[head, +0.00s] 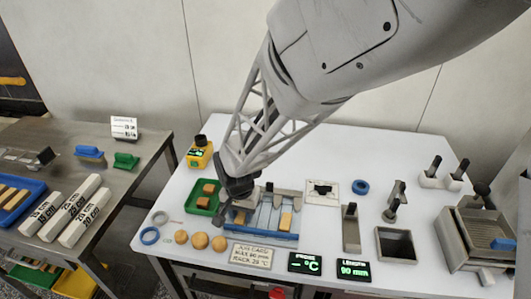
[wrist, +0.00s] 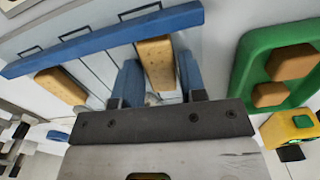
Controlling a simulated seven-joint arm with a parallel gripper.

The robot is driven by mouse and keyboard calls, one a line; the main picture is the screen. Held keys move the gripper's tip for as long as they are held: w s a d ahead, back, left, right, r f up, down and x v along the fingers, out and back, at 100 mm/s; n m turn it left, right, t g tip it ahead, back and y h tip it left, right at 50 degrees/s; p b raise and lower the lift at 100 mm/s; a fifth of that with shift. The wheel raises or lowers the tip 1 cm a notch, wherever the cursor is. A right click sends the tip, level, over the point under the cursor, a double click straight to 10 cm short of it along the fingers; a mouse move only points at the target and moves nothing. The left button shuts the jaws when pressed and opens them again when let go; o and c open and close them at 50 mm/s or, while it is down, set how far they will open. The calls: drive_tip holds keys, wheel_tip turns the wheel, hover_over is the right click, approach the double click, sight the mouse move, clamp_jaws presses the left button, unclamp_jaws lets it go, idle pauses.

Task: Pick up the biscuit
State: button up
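A tan rectangular biscuit (wrist: 157,62) lies on the blue-edged slotted rack (wrist: 100,40), its far end near the blue rail. My gripper (wrist: 160,82) is open, with one blue finger on each side of this biscuit; I cannot tell whether either finger touches it. In the head view the biscuit (head: 240,217) shows partly behind my dark gripper (head: 236,196), which is low over the rack's left end. A second tan biscuit (wrist: 60,88) lies on the rack farther along; it also shows in the head view (head: 285,221).
A green tray (head: 203,210) with brown blocks stands left of the rack, with a yellow device (head: 200,152) behind it. Several round tan pieces (head: 200,240) lie in front. Signs and displays (head: 304,262) line the front edge.

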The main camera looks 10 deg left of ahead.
sight(243, 217)
drive_tip(key=c, duration=0.4)
drive_tip(key=shift+r, duration=0.2)
drive_tip(key=shift+r, duration=0.5)
drive_tip(key=shift+s+d+r, duration=0.15)
drive_tip(key=shift+s+r, duration=0.05)
drive_tip(key=shift+r, duration=0.4)
drive_tip(key=shift+s+d+r, duration=0.1)
drive_tip(key=shift+s+r, duration=0.05)
drive_tip(key=shift+r, duration=0.4)
drive_tip(key=s+d, duration=0.3)
drive_tip(key=s, duration=0.1)
drive_tip(key=s+d+r, duration=0.1)
drive_tip(key=s+d, duration=0.2)
drive_tip(key=s, duration=0.1)
drive_tip(key=s+d, duration=0.3)
drive_tip(key=s, duration=0.1)
drive_tip(key=shift+s+r, duration=0.1)
drive_tip(key=shift+r, duration=0.05)
